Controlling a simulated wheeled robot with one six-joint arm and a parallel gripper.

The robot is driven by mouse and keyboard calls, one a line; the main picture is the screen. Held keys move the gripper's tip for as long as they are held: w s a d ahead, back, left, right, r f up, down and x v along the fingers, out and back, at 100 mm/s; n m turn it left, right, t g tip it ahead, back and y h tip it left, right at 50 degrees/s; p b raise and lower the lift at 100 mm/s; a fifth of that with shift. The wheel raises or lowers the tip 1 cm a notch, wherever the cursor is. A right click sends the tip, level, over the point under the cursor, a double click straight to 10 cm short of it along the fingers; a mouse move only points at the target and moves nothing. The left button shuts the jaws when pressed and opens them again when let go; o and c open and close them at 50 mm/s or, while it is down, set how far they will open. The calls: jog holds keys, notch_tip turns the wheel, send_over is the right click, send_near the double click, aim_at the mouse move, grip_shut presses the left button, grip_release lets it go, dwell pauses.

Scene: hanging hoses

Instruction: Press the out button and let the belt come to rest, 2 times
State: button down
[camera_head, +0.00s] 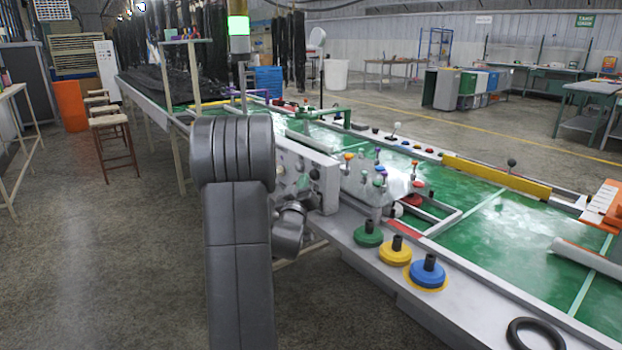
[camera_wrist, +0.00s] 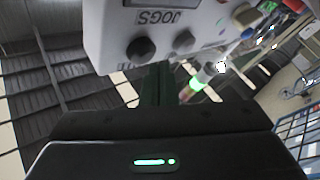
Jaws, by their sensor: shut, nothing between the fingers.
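A white control box (camera_head: 318,172) stands at the near edge of the green belt (camera_head: 505,222). Which is the out button I cannot read. My gripper (camera_wrist: 158,70) is shut and empty, its dark fingers pointing up at the box's lower edge between the buttons. Contact cannot be told. In the head view my arm hides much of the box's left side.
A signal lamp (camera_head: 239,27) glows green above the box. Green (camera_head: 368,234), yellow (camera_head: 397,250) and blue (camera_head: 428,272) round pieces stand on the near rail, with a black ring (camera_head: 535,334) farther right. Stools (camera_head: 113,130) stand left; the near left floor is clear.

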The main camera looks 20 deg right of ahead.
jog(key=shift+s+a, duration=0.15)
jog(key=shift+a, duration=0.15)
jog(key=a, duration=0.1)
jog(key=s+a+b, duration=0.1)
jog(key=a, duration=0.2)
jog(key=shift+s+a, duration=0.35)
dwell(4.1)
